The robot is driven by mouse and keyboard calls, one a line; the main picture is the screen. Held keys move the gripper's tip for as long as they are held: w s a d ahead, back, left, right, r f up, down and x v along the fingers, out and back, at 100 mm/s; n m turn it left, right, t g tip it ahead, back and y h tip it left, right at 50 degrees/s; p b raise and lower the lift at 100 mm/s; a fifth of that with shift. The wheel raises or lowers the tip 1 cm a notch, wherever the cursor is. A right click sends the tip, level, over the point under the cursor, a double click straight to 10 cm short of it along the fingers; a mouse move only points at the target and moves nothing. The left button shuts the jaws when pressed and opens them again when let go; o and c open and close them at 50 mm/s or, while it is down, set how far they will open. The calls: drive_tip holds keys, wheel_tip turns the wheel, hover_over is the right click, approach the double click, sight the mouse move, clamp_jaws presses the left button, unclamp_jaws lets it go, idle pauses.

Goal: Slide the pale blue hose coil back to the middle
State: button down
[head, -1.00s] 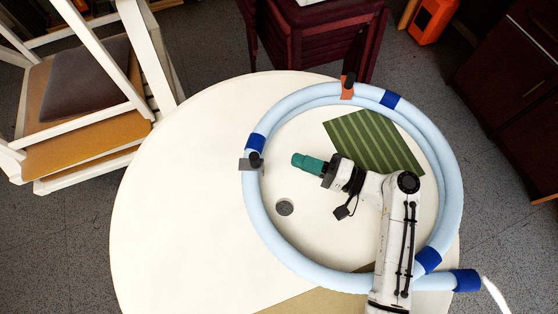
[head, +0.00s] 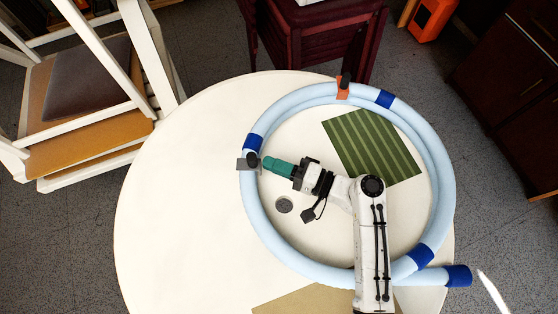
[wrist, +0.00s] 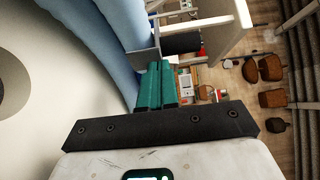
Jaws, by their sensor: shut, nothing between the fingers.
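The pale blue hose coil (head: 268,229) lies on the round white table (head: 170,220), toward the table's right side. It has dark blue bands, and its loose end lies at the lower right. My gripper (head: 264,165), with green fingers, is inside the ring at its left side, by the grey tab with a black knob (head: 251,162). The fingers are shut with nothing between them. In the wrist view the green fingers (wrist: 157,85) point at the hose (wrist: 110,30) and are at or very near it; I cannot tell whether they touch.
A green striped mat (head: 372,147) and a grey disc (head: 284,205) lie inside the ring. An orange tab with a black knob (head: 343,88) is at the coil's top. A tan mat (head: 300,302) lies at the front edge. The table's left half is bare.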

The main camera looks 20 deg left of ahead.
drive_tip(key=s+a, duration=0.3)
drive_tip(key=a, duration=0.1)
drive_tip(key=s+a, duration=0.4)
drive_tip(key=a, duration=0.1)
drive_tip(key=s+a, duration=0.4)
drive_tip(key=a, duration=0.1)
drive_tip(key=shift+b, duration=0.3)
drive_tip(key=shift+d, duration=0.1)
